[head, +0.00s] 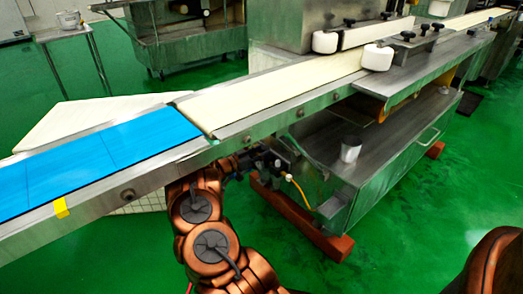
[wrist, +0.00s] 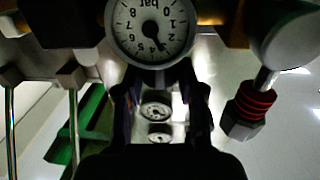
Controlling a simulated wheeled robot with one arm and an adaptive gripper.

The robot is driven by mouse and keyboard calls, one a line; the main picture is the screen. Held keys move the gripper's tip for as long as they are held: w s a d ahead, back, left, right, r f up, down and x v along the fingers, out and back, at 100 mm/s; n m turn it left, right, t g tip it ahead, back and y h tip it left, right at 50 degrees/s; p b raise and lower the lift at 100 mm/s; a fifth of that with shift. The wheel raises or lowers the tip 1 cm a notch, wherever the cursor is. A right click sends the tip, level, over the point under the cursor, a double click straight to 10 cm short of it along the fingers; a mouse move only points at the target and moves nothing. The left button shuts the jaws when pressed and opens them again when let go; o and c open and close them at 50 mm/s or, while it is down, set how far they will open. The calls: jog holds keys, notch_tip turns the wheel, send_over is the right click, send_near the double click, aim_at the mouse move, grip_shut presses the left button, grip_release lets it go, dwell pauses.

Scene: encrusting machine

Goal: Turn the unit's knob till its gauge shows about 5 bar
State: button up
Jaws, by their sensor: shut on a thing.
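The unit's round white gauge (wrist: 150,28) is at the top of the wrist view, its face upside down with "bar" at the top. Its needle points to the lower right, at roughly 3 to 4; the small figures are hard to read. My gripper (wrist: 158,85) is just below the gauge, its dark fingers on both sides of the knob. It is shut on the knob, which is mostly hidden by the fingers. In the head view, my gripper (head: 268,158) reaches under the conveyor's edge, and neither gauge nor knob can be made out.
A fitting with red rings (wrist: 253,100) hangs right of my gripper. Two thin pipes (wrist: 73,120) run down at the left. The conveyor with a blue belt (head: 95,148) passes above my arm. A steel cabinet (head: 385,165) stands to the right. Green floor is clear in front.

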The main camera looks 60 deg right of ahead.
jog(key=shift+w+d+m+g+y+b, duration=0.15)
jog(key=shift+m+g+y+b, duration=0.25)
jog(key=shift+m+g, duration=0.45)
jog(key=shift+r+m+g+y+b, duration=0.1)
jog(key=shift+m+g+y+b, duration=0.3)
jog(key=shift+g+b, duration=0.35)
jog(key=shift+w+d+g, duration=0.1)
jog(key=shift+g, duration=0.3)
jog(key=shift+m+g+y+b, duration=0.4)
jog(key=shift+m+y+b, duration=0.15)
jog(key=shift+y+b, duration=0.1)
jog(key=shift+w, duration=0.1)
jog(key=o, duration=1.1)
jog(key=shift+o, duration=0.2)
jog(key=shift+s+r+n+t+h+p, duration=0.25)
jog(key=shift+n+t+h+p, duration=0.3)
jog(key=shift+p, duration=0.5)
